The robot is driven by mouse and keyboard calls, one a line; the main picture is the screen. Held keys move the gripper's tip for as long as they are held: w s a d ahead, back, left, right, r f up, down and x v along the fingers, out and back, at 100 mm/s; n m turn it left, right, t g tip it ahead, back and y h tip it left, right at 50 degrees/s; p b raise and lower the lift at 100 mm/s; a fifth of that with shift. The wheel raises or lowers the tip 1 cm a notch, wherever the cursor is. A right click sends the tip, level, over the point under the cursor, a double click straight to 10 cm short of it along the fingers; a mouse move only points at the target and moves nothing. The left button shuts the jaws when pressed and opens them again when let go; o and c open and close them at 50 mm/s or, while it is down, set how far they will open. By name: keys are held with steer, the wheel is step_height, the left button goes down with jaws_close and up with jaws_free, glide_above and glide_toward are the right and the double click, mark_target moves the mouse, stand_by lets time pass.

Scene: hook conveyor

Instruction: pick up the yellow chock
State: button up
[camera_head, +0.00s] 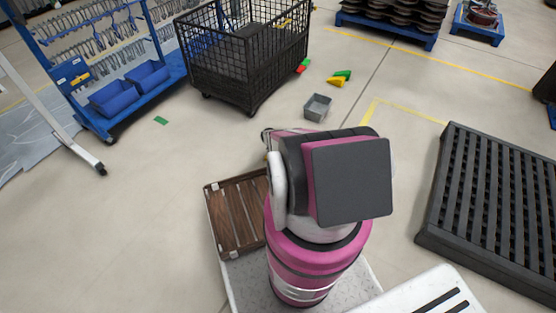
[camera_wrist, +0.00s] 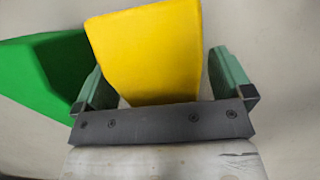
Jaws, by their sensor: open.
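The yellow chock (camera_head: 336,82) lies on the floor to the right of the black wire cart, touching or close beside a green chock (camera_head: 343,74). In the wrist view the yellow chock (camera_wrist: 148,52) fills the space ahead of my gripper (camera_wrist: 162,85). One green-grey finger stands on each side of its near end. The jaws are open, with a gap at the right finger; the left finger is close to the chock's left edge. The green chock (camera_wrist: 40,72) lies just left of the left finger.
A black wire cart (camera_head: 245,55) stands left of the chocks, with a red chock (camera_head: 303,66) and another green piece by it. A dark slatted pallet (camera_head: 490,210) lies right. Floor between is clear.

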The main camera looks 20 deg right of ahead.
steer(key=c, duration=1.2)
steer(key=shift+r, duration=0.1)
